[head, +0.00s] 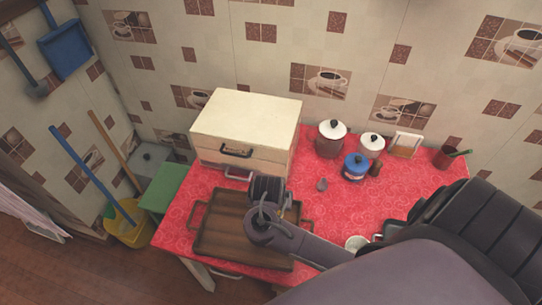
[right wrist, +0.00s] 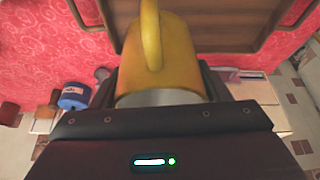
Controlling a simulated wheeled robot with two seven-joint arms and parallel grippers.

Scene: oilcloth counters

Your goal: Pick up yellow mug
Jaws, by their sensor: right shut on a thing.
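The yellow mug (right wrist: 175,60) fills the upper middle of the right wrist view, its handle facing the camera and its pale rim close to my gripper. My right gripper (right wrist: 160,105) is shut on it. In the head view my right gripper (head: 268,195) is over the brown wooden tray (head: 218,228) on the red table; the mug is hidden there behind my gripper and wrist. The tray also shows beyond the mug in the right wrist view (right wrist: 215,25). I cannot tell whether the mug touches the tray. My left gripper is not in view.
A cream bread box (head: 245,120) stands behind the tray. A pale cup (head: 356,243) is near my right forearm. A green stool (head: 165,187) is left of the table.

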